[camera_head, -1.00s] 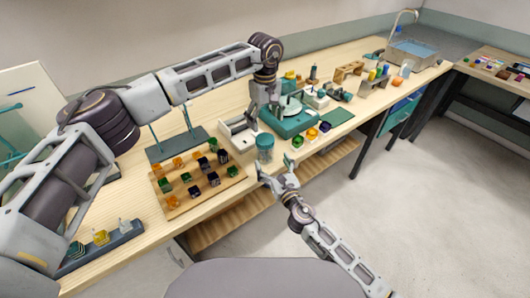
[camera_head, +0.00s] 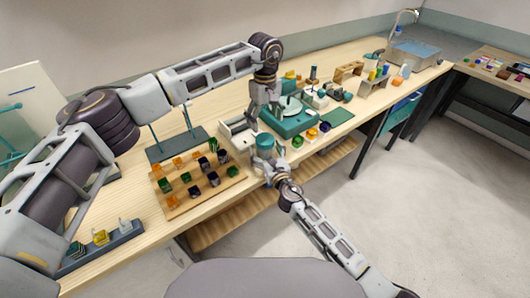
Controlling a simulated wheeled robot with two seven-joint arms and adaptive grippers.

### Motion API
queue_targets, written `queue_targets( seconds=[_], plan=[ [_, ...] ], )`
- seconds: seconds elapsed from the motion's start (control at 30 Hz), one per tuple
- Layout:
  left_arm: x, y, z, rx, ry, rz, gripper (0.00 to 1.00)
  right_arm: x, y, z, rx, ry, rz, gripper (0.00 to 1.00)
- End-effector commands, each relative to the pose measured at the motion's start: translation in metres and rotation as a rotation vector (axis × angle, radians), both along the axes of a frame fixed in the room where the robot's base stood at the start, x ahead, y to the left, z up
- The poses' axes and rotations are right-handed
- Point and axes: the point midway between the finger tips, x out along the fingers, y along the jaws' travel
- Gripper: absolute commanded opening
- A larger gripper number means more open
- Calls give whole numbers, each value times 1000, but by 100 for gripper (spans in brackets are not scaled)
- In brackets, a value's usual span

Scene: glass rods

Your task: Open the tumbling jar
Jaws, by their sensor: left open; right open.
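The tumbling jar (camera_head: 265,143) with a teal lid stands upright near the front edge of the bench, right of the wooden board. My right gripper (camera_head: 263,162) is open at the jar's lower body, from the front, and hides much of it; I cannot tell whether it touches. My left gripper (camera_head: 258,115) points down, open, behind and above the jar, apart from its lid.
The wooden board (camera_head: 205,203) with several small coloured cubes lies left of the jar. A teal machine (camera_head: 291,122) stands behind right, with small coloured jars (camera_head: 311,135) in front of it. A white box (camera_head: 236,134) is behind left.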

Motion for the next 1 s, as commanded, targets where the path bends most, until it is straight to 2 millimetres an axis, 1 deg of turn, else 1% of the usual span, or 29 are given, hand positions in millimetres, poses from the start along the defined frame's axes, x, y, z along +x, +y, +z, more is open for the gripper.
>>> queue_targets(
  seconds=[0.17,0.27,0.83,0.87,1.0],
  plan=[
    [0,0,0,0,0,0,79,0,0,0,0,0,0,87],
    [0,0,0,0,0,0,79,0,0,0,0,0,0,75],
    [0,0,0,0,0,-3,79,0,0,0,0,0,0,2],
    [0,0,0,0,0,-6,79,0,0,0,0,0,0,0],
    [0,0,0,0,0,-40,79,0,0,0,0,0,0,0]
  ],
)
